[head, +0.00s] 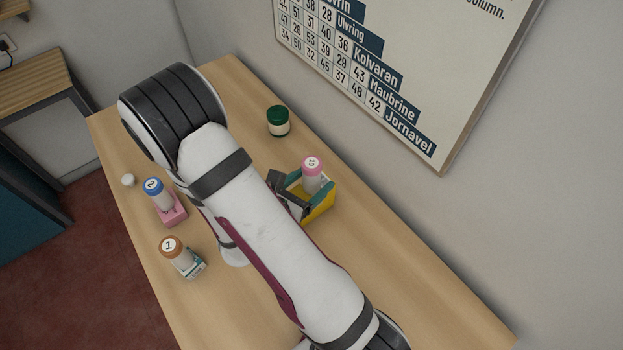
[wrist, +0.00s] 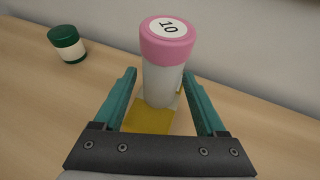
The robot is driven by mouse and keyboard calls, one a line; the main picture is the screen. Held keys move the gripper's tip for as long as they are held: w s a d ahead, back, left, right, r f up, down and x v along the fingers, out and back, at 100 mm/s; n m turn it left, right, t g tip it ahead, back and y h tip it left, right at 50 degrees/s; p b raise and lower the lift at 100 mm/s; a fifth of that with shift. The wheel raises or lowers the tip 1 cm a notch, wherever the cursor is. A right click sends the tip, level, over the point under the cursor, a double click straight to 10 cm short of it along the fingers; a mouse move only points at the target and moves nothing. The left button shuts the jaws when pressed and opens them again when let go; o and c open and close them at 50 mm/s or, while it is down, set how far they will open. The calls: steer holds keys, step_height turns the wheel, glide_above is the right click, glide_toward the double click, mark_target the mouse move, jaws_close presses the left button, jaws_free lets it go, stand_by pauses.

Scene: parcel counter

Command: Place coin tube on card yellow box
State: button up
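A coin tube with a pink cap marked 10 (head: 312,172) stands upright on the yellow box (head: 322,205). In the wrist view the tube (wrist: 163,82) rises from the yellow box's top (wrist: 148,122). My gripper (head: 305,188) is at the tube, and its teal fingers (wrist: 160,76) lie on either side of it. A gap shows between the left finger and the tube; the right fingertip appears close to the tube's edge. The fingers look open. The fingers and palm hide part of the box.
A blue-capped tube marked 2 (head: 158,194) stands on a pink box (head: 174,212). An orange-capped tube marked 1 (head: 175,255) is on a white and teal box (head: 195,268). A green-lidded jar (head: 278,121) stands behind. A small white item (head: 128,180) lies near the left edge.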

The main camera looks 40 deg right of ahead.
steer(key=shift+r, duration=0.15)
steer(key=v, duration=1.2)
steer(key=w+a+r+m+t+y, duration=0.1)
steer(key=w+a+m+t+y, duration=0.1)
steer(key=w+a+m+y, duration=0.35)
steer(key=w+a+r+m+t+y, duration=0.1)
steer(key=w+a+r+m+y, duration=0.15)
steer(key=a+m+y, duration=0.6)
steer(key=s+a+r+m+g+y, duration=0.25)
steer(key=s+m, duration=0.25)
steer(key=s, duration=0.4)
steer(key=s+d+r+m+g+h, duration=0.2)
steer(key=s+d+m+g, duration=0.3)
steer(key=s+d+m, duration=0.3)
steer(key=s, duration=0.4)
steer(key=shift+s, duration=0.3)
